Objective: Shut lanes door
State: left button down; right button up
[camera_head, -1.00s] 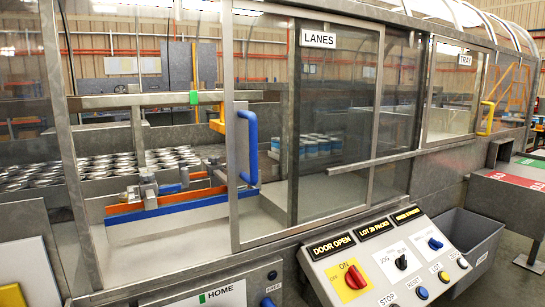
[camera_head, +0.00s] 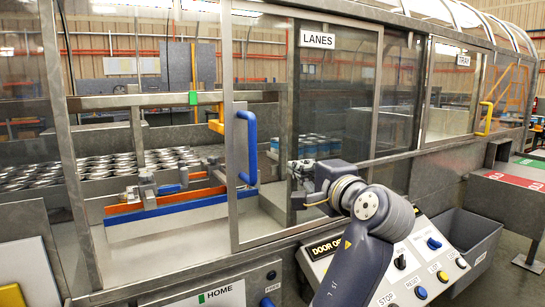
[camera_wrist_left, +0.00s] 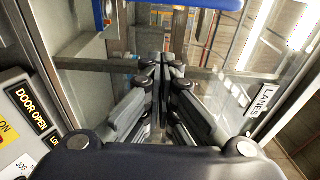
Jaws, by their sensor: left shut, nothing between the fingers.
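The lanes door is a metal-framed clear sliding panel (camera_head: 270,60) with a white LANES label (camera_head: 318,39). Its upright blue handle (camera_head: 249,148) is on the left edge. To the left of that edge is a wide bay; I cannot tell whether glass covers it. My left gripper (camera_head: 297,183) is in front of the door, to the right of the handle and near its lower end, apart from it. In the left wrist view its fingers (camera_wrist_left: 166,62) are together and empty, with the blue handle (camera_wrist_left: 212,3) at the top edge. My right gripper is not in view.
A control panel (camera_head: 408,290) with knobs and buttons is below the door, partly hidden by my left arm. A grey bin (camera_head: 470,235) is to its right. Rows of cans (camera_head: 90,170) and an orange-and-blue bar (camera_head: 165,205) lie inside the bay. The tray door has a yellow handle (camera_head: 486,118).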

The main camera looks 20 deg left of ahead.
pick_arm(q)
jog(key=w+a+r+b, duration=0.1)
jog(key=w+a+b, duration=0.1)
jog(key=a, duration=0.6)
jog(key=shift+w+a+b, duration=0.3)
jog(key=shift+w+a, duration=0.05)
jog(key=shift+w, duration=0.4)
jog(key=shift+r, duration=0.1)
